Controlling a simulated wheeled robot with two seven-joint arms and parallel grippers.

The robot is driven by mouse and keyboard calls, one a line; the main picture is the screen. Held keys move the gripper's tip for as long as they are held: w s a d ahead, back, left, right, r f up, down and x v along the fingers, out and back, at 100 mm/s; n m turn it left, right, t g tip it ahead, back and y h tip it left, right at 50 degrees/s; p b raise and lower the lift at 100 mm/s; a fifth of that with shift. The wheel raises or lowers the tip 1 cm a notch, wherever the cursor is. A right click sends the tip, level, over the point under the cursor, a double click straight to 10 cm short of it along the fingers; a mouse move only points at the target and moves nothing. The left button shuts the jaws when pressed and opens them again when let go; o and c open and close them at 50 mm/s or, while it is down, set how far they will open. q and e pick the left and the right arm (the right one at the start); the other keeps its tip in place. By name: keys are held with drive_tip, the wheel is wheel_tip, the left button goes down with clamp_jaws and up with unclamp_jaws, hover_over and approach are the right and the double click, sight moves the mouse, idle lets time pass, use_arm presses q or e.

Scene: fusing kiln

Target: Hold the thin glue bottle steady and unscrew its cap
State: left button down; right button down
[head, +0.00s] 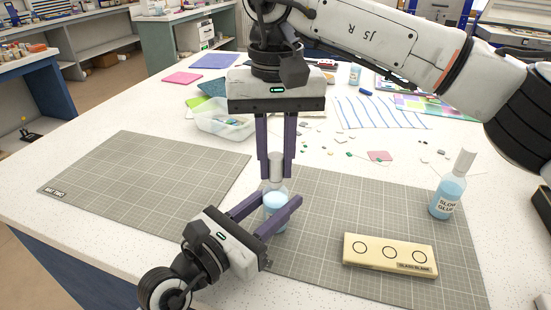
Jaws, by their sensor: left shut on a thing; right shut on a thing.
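The thin glue bottle (276,200) stands upright near the left edge of the right grey mat, with pale blue liquid in it. Its pale grey cap (276,170) is at the top of the bottle. My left gripper (280,208) comes in low from the front left, shut on the bottle's body, one finger on each side. My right gripper (276,168) points straight down from above, shut on the cap. Whether the cap is loose on the neck cannot be told.
A second bottle, labelled slow glue (447,198), stands at the right of the mat. A cream block with three circles (390,255) lies in front of it. A clear tray (222,121) and scattered glass bits lie behind. The left mat (135,178) is bare.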

sight(276, 156)
drive_tip(key=shift+r, duration=0.1)
idle(0.6)
drive_tip(key=shift+r, duration=1)
drive_tip(key=shift+r, duration=2)
use_arm(q)
drive_tip(key=c, duration=1.1)
unclamp_jaws()
